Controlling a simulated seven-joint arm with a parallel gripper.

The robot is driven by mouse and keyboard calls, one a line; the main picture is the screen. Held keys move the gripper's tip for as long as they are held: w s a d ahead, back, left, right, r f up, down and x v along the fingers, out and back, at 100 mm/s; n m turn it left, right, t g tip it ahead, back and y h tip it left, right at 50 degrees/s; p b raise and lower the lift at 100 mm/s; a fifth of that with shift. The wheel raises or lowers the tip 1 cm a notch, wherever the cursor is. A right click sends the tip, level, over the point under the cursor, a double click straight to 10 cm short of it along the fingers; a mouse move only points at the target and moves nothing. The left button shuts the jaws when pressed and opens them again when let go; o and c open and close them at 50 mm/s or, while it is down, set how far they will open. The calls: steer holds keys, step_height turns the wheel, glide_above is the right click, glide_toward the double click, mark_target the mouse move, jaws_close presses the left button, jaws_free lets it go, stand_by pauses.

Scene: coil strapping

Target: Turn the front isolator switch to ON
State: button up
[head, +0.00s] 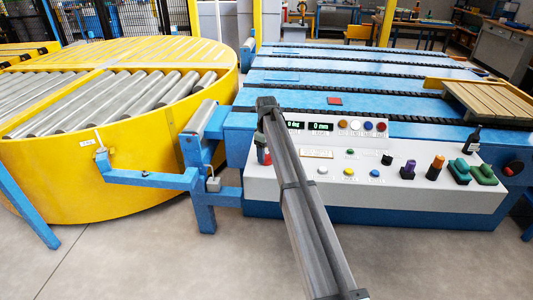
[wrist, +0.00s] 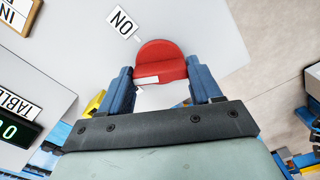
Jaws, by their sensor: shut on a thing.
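The red isolator switch knob (wrist: 160,58) sits between the two blue fingers of my gripper (wrist: 160,72) in the wrist view. The gripper is shut on it. A white mark (wrist: 147,80) shows on the knob's near edge. A white ON label (wrist: 122,22) lies up and left of the knob, apart from it. In the head view my arm reaches over the left end of the grey control panel (head: 400,200), and a small red part of the switch (head: 267,158) shows beside it. Most of the switch is hidden there.
The panel carries displays (head: 320,126), several coloured buttons, a black-and-purple knob (head: 408,170), an orange-topped knob (head: 436,167) and green rockers (head: 471,171). A dark bottle (head: 473,141) stands at its right. A yellow roller turntable (head: 120,150) and blue frame post (head: 202,165) stand at left.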

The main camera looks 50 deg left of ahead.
mark_target(267, 154)
steer(key=m, duration=1.1)
steer(key=shift+m, duration=0.4)
stand_by(0.4)
steer(key=o, duration=1.1)
steer(key=shift+c, duration=0.2)
step_height(267, 154, up, 14)
